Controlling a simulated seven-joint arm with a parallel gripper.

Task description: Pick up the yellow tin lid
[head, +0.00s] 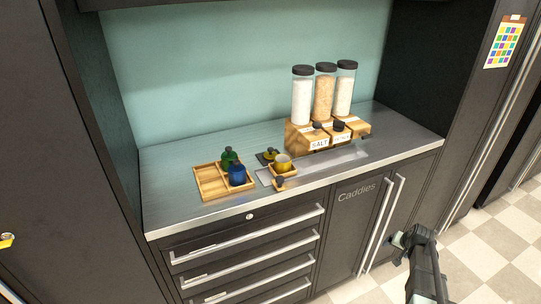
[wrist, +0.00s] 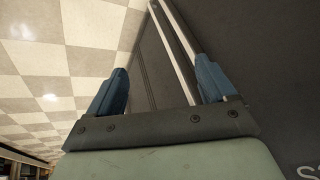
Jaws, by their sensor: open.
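A small yellow lid-like piece with a dark knob (head: 270,153) lies on a dark square at the back of the counter, behind the yellow tin; it is too small to make out fully. The yellow tin (head: 283,163) stands in a small wooden tray (head: 267,179). My gripper (head: 399,240) is low at the right, in front of the cabinet doors and well away from the tins. In the wrist view my gripper (wrist: 163,82) is open, its two blue fingers apart with nothing between them. No tin or lid shows there.
A wooden divided tray (head: 207,184) holds a blue tin (head: 237,175) and a green one (head: 229,158). A wooden dispenser rack (head: 300,137) with three tall jars stands at the back right. Long handles (head: 380,226) stick out from the cabinet doors near my gripper.

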